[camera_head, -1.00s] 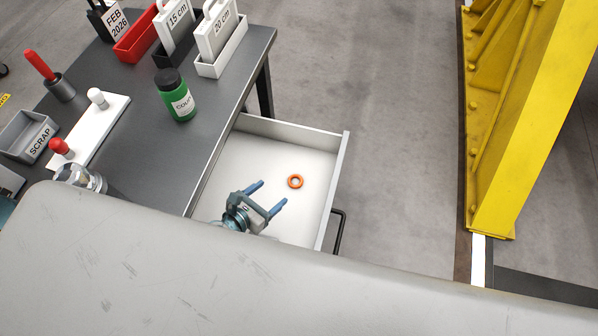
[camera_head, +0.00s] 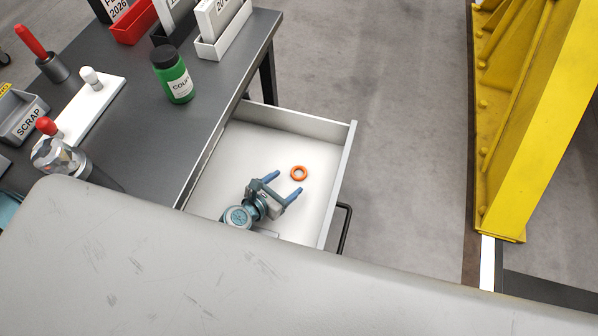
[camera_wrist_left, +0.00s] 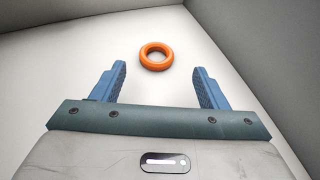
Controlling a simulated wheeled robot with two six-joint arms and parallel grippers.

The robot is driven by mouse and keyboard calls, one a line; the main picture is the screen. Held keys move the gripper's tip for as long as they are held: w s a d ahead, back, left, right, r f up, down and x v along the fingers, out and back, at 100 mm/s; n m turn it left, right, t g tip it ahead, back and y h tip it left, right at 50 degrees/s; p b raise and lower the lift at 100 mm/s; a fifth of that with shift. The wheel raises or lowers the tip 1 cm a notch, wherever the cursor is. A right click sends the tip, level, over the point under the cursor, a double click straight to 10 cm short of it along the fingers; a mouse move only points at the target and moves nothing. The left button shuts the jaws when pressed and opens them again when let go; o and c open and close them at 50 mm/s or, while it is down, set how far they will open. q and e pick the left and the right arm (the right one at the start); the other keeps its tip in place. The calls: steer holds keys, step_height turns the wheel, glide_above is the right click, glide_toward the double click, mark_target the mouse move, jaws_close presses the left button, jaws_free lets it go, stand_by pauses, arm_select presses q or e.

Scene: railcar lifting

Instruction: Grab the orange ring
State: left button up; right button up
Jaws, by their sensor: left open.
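The orange ring (camera_head: 299,173) lies flat on the white floor of the open drawer (camera_head: 245,150). My left gripper (camera_head: 283,184) is over the drawer, open and empty, with its blue fingertips pointing toward the ring. In the left wrist view the ring (camera_wrist_left: 156,56) sits just beyond the fingertips, between their lines and a little left of centre. The fingers (camera_wrist_left: 160,80) do not touch it. My right gripper is not in view.
The drawer's walls surround the ring, with a black handle (camera_head: 345,228) outside. The dark table (camera_head: 150,130) at left holds a green bottle (camera_head: 174,76), a scrap bin (camera_head: 22,118) and a white board (camera_head: 92,108). A yellow steel structure (camera_head: 520,110) stands at right.

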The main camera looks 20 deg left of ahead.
mark_target(298, 173)
arm_select(q)
steer(key=x, duration=0.5)
steer(key=shift+w+a+f, duration=0.15)
steer(key=shift+w+a, duration=0.05)
steer(key=shift+s, duration=0.1)
steer(key=c, duration=1)
